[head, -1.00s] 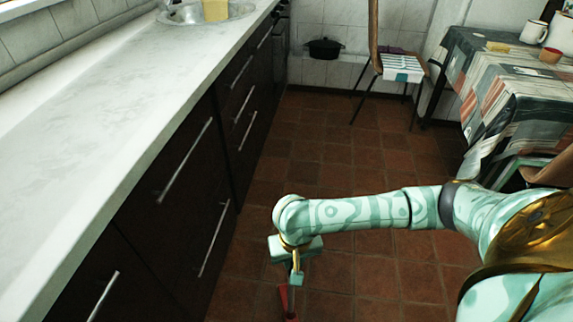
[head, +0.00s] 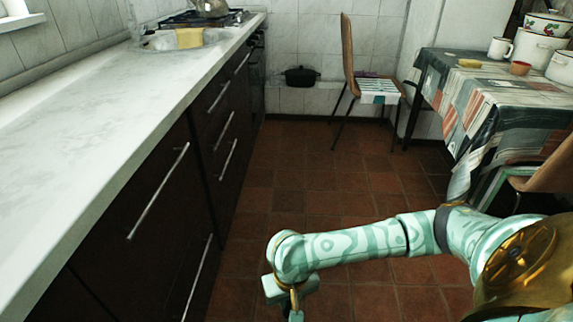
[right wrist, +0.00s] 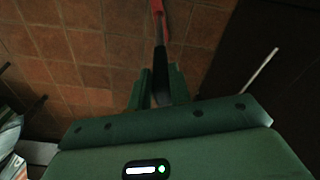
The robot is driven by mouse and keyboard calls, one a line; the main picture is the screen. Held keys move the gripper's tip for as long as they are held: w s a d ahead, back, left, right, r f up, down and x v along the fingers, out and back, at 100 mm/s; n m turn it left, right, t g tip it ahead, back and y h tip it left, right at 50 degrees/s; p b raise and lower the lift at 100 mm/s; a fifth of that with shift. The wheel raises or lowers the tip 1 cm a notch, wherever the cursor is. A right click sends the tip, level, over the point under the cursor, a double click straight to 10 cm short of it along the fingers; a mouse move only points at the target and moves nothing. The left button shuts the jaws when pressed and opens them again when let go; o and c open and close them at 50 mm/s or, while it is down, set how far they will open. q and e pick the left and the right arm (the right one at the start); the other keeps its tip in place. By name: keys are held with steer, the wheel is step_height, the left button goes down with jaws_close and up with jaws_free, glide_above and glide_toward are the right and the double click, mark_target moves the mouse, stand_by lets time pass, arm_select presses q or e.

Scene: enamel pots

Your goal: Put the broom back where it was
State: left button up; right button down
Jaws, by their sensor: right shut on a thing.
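My right gripper (head: 295,312) is at the bottom edge of the head view, low over the tiled floor, with its fingertips at or past the edge. In the right wrist view its two green fingers (right wrist: 156,90) are shut on the broom (right wrist: 160,68). The part between the fingers is a dark grip, and a red stretch runs on from it to the top of that view. The broom's head is not visible. The broom does not show in the head view. My left gripper is not in view.
Dark cabinets (head: 160,225) with bar handles under a pale counter (head: 120,105) line the left. A chair (head: 372,88) and a black pot (head: 300,76) are at the far wall. A cloth-covered table (head: 500,85) is at right. The floor (head: 330,175) between is clear.

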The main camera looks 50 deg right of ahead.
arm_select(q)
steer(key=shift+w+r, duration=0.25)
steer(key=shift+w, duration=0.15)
arm_select(e)
steer(key=shift+f, duration=0.1)
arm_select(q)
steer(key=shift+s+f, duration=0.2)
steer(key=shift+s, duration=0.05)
arm_select(e)
steer(key=c, duration=1.3)
jaws_free()
